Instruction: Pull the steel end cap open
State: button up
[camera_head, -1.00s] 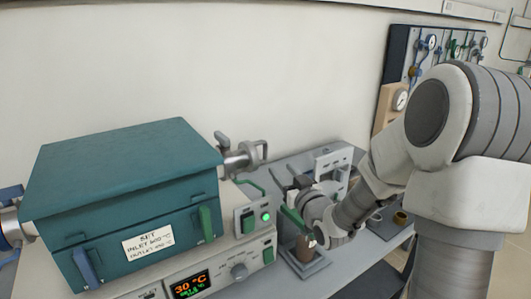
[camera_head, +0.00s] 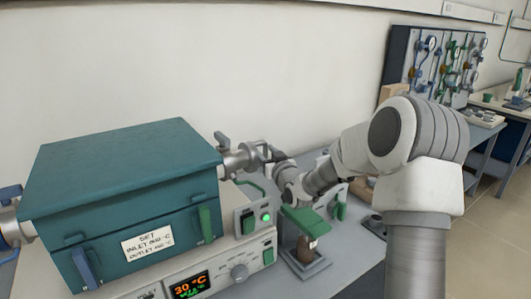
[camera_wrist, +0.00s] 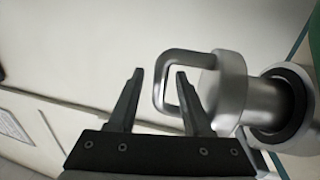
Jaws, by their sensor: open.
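The steel end cap (camera_head: 238,161) sits on the tube at the right side of the teal furnace (camera_head: 120,185). In the wrist view the end cap (camera_wrist: 232,88) is a round steel disc with a U-shaped handle (camera_wrist: 158,90) on its face. My gripper (camera_wrist: 160,73) is open. In the picture the handle's outer bar lies between its two fingers, with one finger crossing the handle's loop; I cannot tell whether they touch. In the head view my gripper (camera_head: 270,154) is at the cap's handle, which it partly hides.
A grey control box (camera_head: 215,277) with a lit display is under the furnace. A green-topped press-like stand (camera_head: 305,222) stands on the bench below my wrist. A gauge panel (camera_head: 437,58) is at the back right. The wall is behind the cap.

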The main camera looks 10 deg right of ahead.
jog(key=shift+c, duration=0.3)
grip_shut()
dwell(1.1)
